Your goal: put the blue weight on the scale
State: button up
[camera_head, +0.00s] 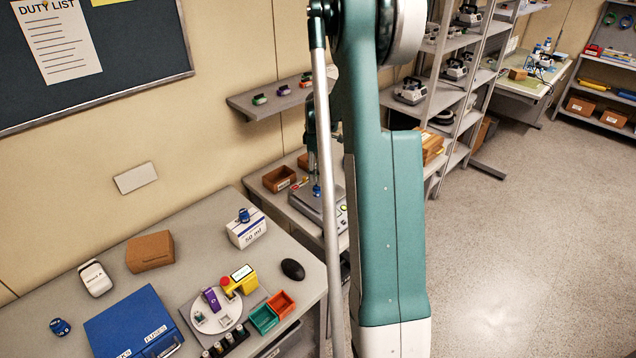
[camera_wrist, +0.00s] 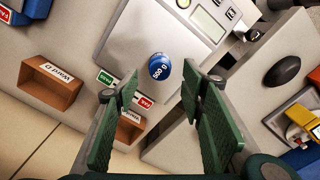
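The blue weight (camera_wrist: 160,67), marked 500 g, shows in the wrist view standing on the bare metal top of the scale (camera_wrist: 130,40). The scale's display lies to the right of the weight. In the head view the weight (camera_head: 317,191) shows small on the scale (camera_head: 328,217), below my gripper (camera_head: 314,165). In the wrist view my gripper (camera_wrist: 160,76) is open, its green fingers spread to the left and right of the weight with gaps on both sides. The fingers do not appear to touch it. My arm and a grey pole partly hide the scale in the head view.
Brown bins (camera_head: 279,179) and small red and green tags (camera_wrist: 105,77) lie beside the scale. A wall shelf (camera_head: 270,100) stands above.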

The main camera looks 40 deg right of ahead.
jog(key=shift+r, duration=2.3)
jog(key=s+a+r+m+t, duration=0.1)
jog(key=s+a+r, duration=0.1)
jog(key=a+r, duration=0.6)
jog(key=s+a+r+m+t+h, duration=0.1)
jog(key=s+a+r, duration=0.2)
jog(key=a, duration=0.8)
jog(key=s+a+r+m+t, duration=0.1)
jog(key=s+a+r, duration=0.1)
jog(key=a+r, duration=0.6)
jog(key=s+a+f+m+t, duration=0.1)
jog(key=s+a+m+t, duration=0.1)
jog(key=s+a, duration=0.7)
jog(key=s+a+f+m+t+y, duration=0.1)
jog(key=s+a+f+m+t, duration=0.1)
jog(key=s+a, duration=0.8)
jog(key=a, duration=0.4)
jog(key=shift+s, duration=0.25)
